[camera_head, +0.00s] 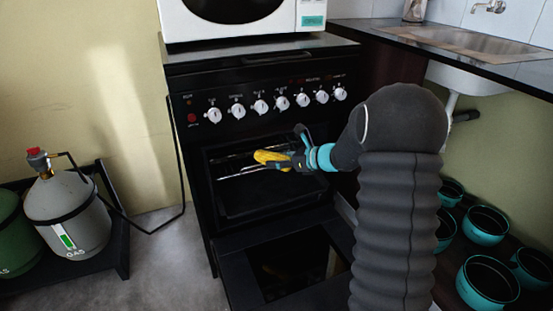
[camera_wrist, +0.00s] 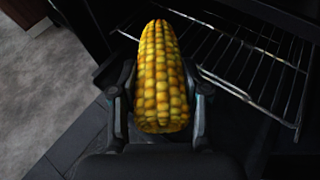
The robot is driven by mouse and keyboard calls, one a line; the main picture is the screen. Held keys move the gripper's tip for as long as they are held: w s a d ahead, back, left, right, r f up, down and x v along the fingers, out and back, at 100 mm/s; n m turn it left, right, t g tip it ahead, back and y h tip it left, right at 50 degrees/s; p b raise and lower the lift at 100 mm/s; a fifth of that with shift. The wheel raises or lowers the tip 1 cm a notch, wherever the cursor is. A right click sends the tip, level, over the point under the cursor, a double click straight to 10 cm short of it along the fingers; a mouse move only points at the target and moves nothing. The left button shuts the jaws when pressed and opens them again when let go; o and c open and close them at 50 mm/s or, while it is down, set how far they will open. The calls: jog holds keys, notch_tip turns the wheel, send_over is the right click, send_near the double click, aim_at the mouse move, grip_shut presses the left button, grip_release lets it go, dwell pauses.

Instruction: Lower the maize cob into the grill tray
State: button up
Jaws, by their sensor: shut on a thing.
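A yellow maize cob (camera_head: 272,157) is held level at the open front of the black oven below the row of knobs. My gripper (camera_head: 285,162) is shut on it, coming in from the right. In the wrist view the cob (camera_wrist: 160,80) sits between the two fingers of my gripper (camera_wrist: 160,105), with its far end pointing up the picture. A black tray (camera_head: 265,197) shows in the oven below the cob and the wire rack. I cannot tell how far above the rack the cob is.
The wire rack (camera_wrist: 255,65) lies to the right of the cob in the wrist view. The oven door (camera_head: 290,265) is folded down in front. A white microwave (camera_head: 240,15) stands on the cooker. Gas bottles (camera_head: 68,213) stand at left, teal pots (camera_head: 487,281) at right.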

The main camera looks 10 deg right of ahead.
notch_tip(320, 180, down, 9)
jog(key=b, duration=0.6)
jog(key=shift+f, duration=0.15)
jog(key=shift+w, duration=0.1)
jog(key=shift+w+d, duration=0.3)
jog(key=shift+w, duration=0.4)
jog(key=shift+f+b, duration=1.25)
jog(key=shift+f, duration=0.6)
dwell(1.6)
jog(key=o, duration=1.3)
